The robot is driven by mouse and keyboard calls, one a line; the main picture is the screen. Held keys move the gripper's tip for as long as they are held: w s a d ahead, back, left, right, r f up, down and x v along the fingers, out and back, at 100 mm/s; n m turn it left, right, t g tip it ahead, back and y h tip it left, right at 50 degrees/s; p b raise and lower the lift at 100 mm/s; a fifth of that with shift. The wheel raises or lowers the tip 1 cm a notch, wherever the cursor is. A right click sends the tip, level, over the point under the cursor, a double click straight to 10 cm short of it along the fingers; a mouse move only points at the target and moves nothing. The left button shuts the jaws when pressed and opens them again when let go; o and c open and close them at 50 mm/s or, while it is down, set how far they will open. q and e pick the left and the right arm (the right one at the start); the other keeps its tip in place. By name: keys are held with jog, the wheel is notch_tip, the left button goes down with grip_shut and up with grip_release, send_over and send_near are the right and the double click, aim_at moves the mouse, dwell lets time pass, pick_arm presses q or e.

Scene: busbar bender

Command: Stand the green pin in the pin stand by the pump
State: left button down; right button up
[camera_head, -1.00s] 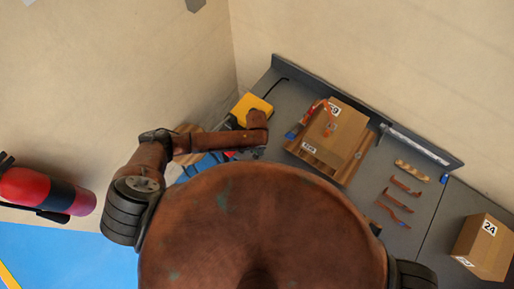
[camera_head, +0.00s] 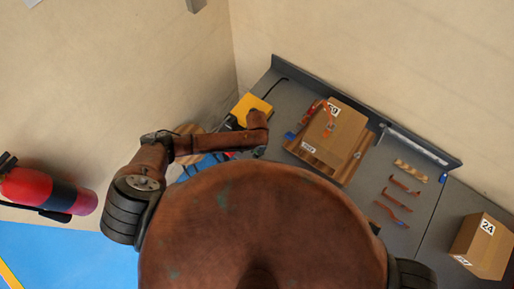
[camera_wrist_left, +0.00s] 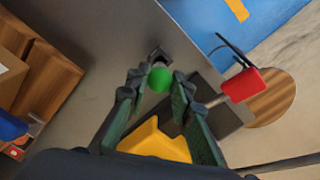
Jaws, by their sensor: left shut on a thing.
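The green pin (camera_wrist_left: 160,79) shows its round green top in the left wrist view. It sits between the fingertips of my left gripper (camera_wrist_left: 157,90), which is shut on it. A small dark block (camera_wrist_left: 157,57), perhaps the pin stand, lies just beyond the pin; I cannot tell whether the pin touches it. The yellow pump (camera_head: 249,108) is at the bench's far left end in the head view. A yellow body (camera_wrist_left: 160,143) also shows below the fingers in the left wrist view. In the head view my arm hides the pin and left gripper. My right gripper is out of view.
A red block (camera_wrist_left: 241,85) on a dark plate and a round wooden top (camera_wrist_left: 270,98) are to the right in the wrist view. Cardboard boxes (camera_head: 340,125) (camera_head: 483,245) and copper strips (camera_head: 394,214) lie on the grey bench (camera_head: 292,97). A fire extinguisher (camera_head: 45,191) is at left.

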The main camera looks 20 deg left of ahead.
pick_arm(q)
jog(key=shift+f, duration=0.2)
dwell(0.4)
jog(key=shift+f+b, duration=0.7)
jog(key=shift+f, duration=1.1)
jog(key=c, duration=1.6)
grip_release()
notch_tip(320, 180, up, 12)
